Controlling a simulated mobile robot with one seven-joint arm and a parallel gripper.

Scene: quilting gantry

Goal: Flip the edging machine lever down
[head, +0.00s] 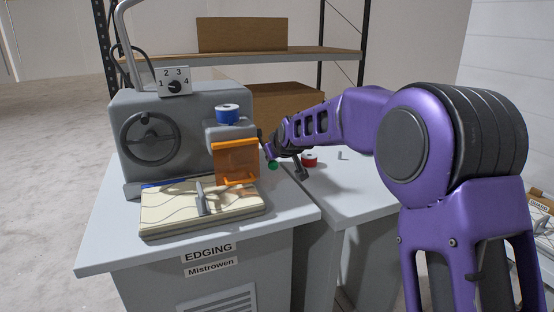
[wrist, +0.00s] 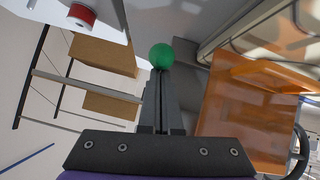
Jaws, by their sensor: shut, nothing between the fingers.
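The grey edging machine (head: 185,100) stands on a table labelled EDGING. Its lever's green ball knob (head: 272,165) shows low at the machine's right side in the head view; the lever's shaft is mostly hidden there. In the wrist view the green knob (wrist: 161,56) is just beyond the fingertips. My gripper (wrist: 161,78) is shut and empty, its fingers pointing toward the knob. Whether they touch it, I cannot tell. In the head view the hand is beside the machine's right side, its fingers hard to make out.
An orange guard (head: 236,162) is at the machine's front right, close to my gripper. A blue spool (head: 228,113) sits on top. A quilted piece (head: 165,213) lies in front. A red spool (head: 309,160) stands on the adjoining table. A shelf with boxes (head: 242,35) is behind.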

